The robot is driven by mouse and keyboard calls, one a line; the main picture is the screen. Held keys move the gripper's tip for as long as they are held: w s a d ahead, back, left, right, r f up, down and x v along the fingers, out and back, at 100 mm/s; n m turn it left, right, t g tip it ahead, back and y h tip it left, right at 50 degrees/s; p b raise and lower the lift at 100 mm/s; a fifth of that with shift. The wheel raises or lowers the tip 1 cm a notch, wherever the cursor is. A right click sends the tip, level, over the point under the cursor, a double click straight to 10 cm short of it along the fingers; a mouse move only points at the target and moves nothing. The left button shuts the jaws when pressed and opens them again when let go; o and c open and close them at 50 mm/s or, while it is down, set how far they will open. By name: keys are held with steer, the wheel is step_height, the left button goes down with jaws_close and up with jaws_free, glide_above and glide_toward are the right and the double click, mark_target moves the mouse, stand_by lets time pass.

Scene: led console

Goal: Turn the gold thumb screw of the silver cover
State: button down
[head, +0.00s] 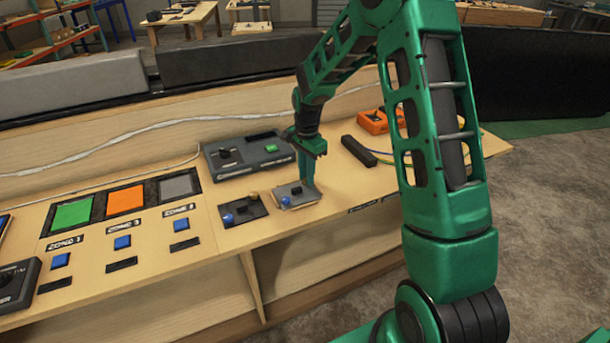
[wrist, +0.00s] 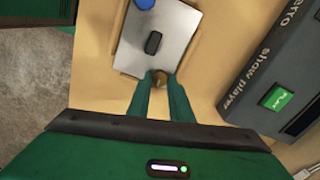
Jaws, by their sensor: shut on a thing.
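The silver cover (wrist: 178,30) is a flat plate with a black handle (wrist: 153,43) in its middle and a blue knob (wrist: 144,3) at the top edge of the wrist view. The gold thumb screw (wrist: 159,78) sits at the cover's near edge, between my fingertips. My gripper (wrist: 160,83) is shut on the screw. In the head view, the silver cover (head: 300,198) lies on the bench, and my gripper (head: 308,183) reaches down to its far right edge. The screw is hidden by the fingers there.
A dark plate (head: 241,210) with a blue and a gold knob lies left of the cover. A grey player box (head: 248,156) stands behind, close beside the gripper in the wrist view (wrist: 268,62). A black bar (head: 359,151) and an orange device (head: 373,122) are to the right.

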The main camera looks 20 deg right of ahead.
steer(key=shift+w+d+r, duration=0.1)
steer(key=shift+d, duration=0.05)
steer(key=c, duration=1.6)
jaws_free()
steer(key=shift+o, duration=0.2)
steer(key=shift+r, duration=0.1)
step_height(320, 180, up, 10)
steer(key=shift+r, duration=0.25)
